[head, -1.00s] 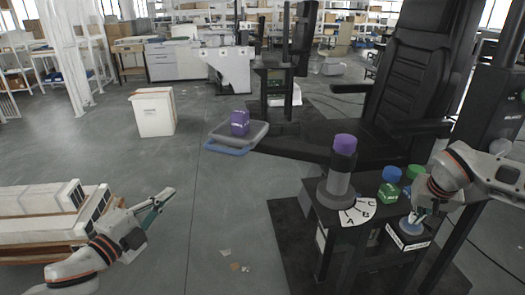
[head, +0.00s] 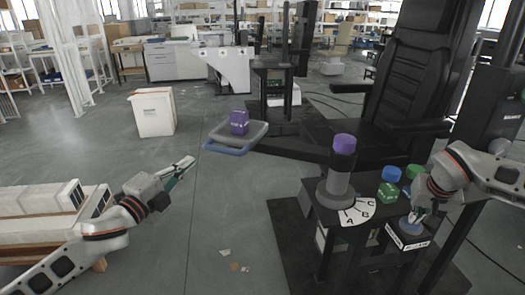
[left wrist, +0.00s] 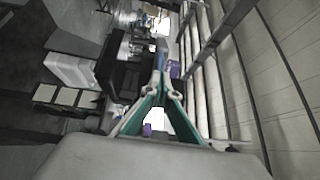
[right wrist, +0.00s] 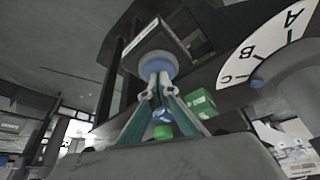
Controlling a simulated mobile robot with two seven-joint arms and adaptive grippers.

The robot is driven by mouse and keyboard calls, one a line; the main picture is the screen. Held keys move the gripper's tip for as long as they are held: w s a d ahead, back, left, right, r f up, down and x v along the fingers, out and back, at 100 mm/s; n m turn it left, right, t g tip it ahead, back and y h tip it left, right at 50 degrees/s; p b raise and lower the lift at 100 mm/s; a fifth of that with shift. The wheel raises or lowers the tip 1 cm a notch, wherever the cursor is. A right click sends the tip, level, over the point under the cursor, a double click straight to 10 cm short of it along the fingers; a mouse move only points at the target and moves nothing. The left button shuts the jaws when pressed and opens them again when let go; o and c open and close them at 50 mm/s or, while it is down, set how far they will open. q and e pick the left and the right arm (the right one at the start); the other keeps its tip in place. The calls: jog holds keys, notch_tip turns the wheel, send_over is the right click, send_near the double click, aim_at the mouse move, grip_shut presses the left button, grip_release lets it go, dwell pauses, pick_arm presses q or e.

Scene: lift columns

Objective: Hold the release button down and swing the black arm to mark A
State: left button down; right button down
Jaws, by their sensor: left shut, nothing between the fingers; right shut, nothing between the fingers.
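The black arm (head: 290,149) reaches left from the grey column (head: 338,184) with the purple cap and ends in a grey tray (head: 262,131) with a blue handle (head: 229,150). A dial (head: 358,212) with marks A, B and C lies at the column's foot. The blue release button (head: 411,226) sits on a labelled box (head: 407,239); it also shows in the right wrist view (right wrist: 158,66). My right gripper (head: 415,217) is shut with its tips at the button, apparently touching it. My left gripper (head: 191,161) is shut and empty, left of and below the handle, apart from it.
A purple block (head: 239,122) rests on the tray. Green block (head: 388,192) and blue and green round items stand on the black table near the button. White boxes on a pallet (head: 45,215) lie at lower left. A black chair (head: 415,90) stands behind.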

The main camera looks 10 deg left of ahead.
pick_arm(q)
send_near(211, 135)
jog(key=shift+w+d+f, duration=0.7)
jog(key=shift+w+f, duration=0.15)
jog(key=w, duration=0.4)
jog(key=w+a, duration=0.1)
jog(key=w, duration=0.7)
jog(key=shift+w+a, duration=0.1)
jog(key=shift+a, duration=0.15)
jog(key=w+d+m+h, duration=0.1)
jog(key=w+d+h, duration=0.1)
jog(key=w, duration=1.2)
jog(key=shift+w+d+m+g, duration=0.3)
jog(key=shift+w+d, duration=0.05)
jog(key=shift+d, duration=0.4)
